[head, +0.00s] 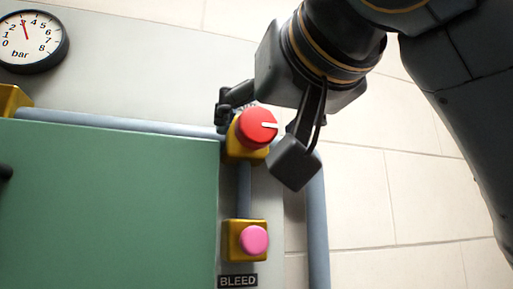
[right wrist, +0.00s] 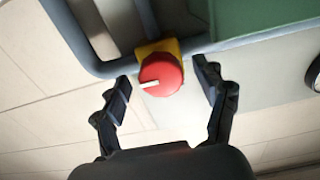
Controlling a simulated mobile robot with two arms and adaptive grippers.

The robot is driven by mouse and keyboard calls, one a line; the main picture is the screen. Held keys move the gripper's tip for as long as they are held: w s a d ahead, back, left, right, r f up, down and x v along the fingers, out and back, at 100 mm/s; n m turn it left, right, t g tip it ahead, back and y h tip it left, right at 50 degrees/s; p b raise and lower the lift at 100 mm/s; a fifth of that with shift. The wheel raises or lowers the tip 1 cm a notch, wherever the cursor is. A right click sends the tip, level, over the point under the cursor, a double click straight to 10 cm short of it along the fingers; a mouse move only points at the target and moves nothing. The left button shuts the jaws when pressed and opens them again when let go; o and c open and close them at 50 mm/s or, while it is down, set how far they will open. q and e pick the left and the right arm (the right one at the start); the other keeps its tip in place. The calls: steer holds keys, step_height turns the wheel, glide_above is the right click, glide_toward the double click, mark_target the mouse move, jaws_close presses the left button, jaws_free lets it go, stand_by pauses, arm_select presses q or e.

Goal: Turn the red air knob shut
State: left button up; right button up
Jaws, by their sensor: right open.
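The red air knob (head: 257,128) is round, with a white pointer line pointing right in the head view. It sits on a yellow block on the pipe, and also shows in the right wrist view (right wrist: 163,76), between the fingertips. My right gripper (head: 262,136) is open, one finger on each side of the knob; in the right wrist view (right wrist: 164,78) gaps show between both fingers and the knob. My left gripper is not in view.
A pink button (head: 254,240) on a yellow box sits below the knob, above a BLEED label (head: 238,281). A green panel (head: 110,205) fills the left. A bar gauge (head: 32,40) hangs at upper left, its needle near 3. Grey-blue pipes (head: 318,230) run around the panel.

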steer(key=shift+x, duration=0.85)
steer(key=shift+w+a, duration=0.1)
steer(key=shift+w, duration=0.2)
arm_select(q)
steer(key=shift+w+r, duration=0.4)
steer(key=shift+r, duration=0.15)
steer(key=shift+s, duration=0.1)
arm_select(e)
steer(key=shift+c, duration=1)
steer(key=shift+s, duration=0.1)
steer(key=c, duration=0.9)
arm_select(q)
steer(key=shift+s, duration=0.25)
arm_select(e)
steer(key=shift+c, duration=0.2)
